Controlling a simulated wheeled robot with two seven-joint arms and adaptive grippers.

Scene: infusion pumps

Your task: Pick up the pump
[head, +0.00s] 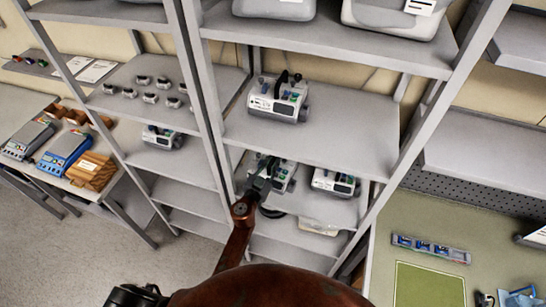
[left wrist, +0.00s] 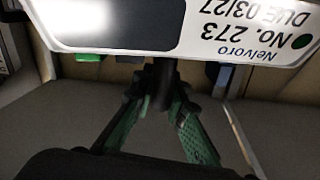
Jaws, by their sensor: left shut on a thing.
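A white and grey pump (head: 283,177) with colored parts is at the left of a lower shelf in the middle bay in the head view, partly hidden by my gripper. My left gripper (head: 266,170) reaches it from the front and is shut on it, apparently by its dark top handle. In the left wrist view the pump's label (left wrist: 250,45) reads Nelvoro No. 273, DUE 03/27, upside down, with a green dot. The left gripper's green-padded fingers (left wrist: 162,88) close together just beyond the label; the exact contact is dark. I cannot tell whether the pump touches the shelf. My right gripper is not in view.
Another pump (head: 335,182) stands close to the right on the same shelf. A larger pump (head: 278,97) stands on the shelf above (head: 345,135), whose right part is clear. A shelf upright (head: 207,95) is close on the left. A pale object (head: 318,228) lies lower down.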

